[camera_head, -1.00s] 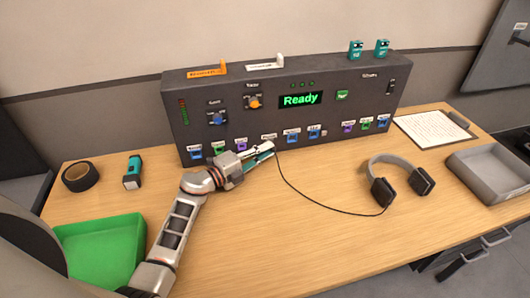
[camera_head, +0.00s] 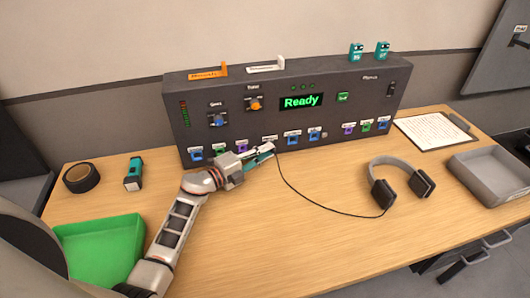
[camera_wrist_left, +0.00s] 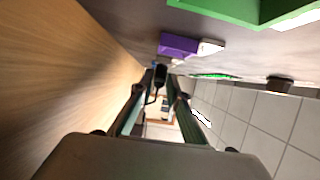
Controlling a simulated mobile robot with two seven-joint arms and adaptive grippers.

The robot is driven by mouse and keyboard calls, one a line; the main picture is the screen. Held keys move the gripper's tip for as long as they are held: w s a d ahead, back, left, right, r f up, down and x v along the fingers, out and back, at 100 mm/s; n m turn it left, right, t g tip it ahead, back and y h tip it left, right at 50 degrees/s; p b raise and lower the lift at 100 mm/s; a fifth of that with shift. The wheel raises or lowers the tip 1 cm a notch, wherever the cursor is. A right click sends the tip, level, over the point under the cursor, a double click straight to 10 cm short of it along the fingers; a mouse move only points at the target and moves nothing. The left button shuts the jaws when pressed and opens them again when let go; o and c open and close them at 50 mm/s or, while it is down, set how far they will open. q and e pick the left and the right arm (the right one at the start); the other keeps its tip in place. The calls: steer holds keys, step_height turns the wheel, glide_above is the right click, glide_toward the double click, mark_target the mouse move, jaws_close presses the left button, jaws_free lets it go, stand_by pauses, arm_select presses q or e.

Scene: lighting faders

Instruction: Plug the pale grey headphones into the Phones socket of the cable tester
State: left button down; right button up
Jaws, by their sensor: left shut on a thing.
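The pale grey headphones (camera_head: 402,180) with dark ear cups lie on the right of the wooden table. Their thin black cable runs left across the table to my left gripper (camera_head: 268,150). In the left wrist view the left gripper (camera_wrist_left: 158,90) is shut on the black plug (camera_wrist_left: 160,76), with the plug's tip pointing toward a purple socket block (camera_wrist_left: 178,43). I cannot tell whether the tip touches anything. The dark grey cable tester (camera_head: 290,112) stands behind the gripper, with a row of coloured sockets along its lower front. The socket labels are too small to read surely.
A green tray (camera_head: 100,250), black tape roll (camera_head: 82,178) and teal torch (camera_head: 133,174) are on the left. A clipboard (camera_head: 435,130) and grey tray (camera_head: 490,175) are on the right. The table front between gripper and headphones is clear apart from the cable.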

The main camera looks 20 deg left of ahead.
arm_select(q)
steer(key=shift+w+a+r, duration=0.15)
steer(key=shift+a, duration=0.05)
steer(key=c, duration=2.4)
jaws_free()
steer(key=o, duration=0.5)
steer(key=shift+d, duration=0.2)
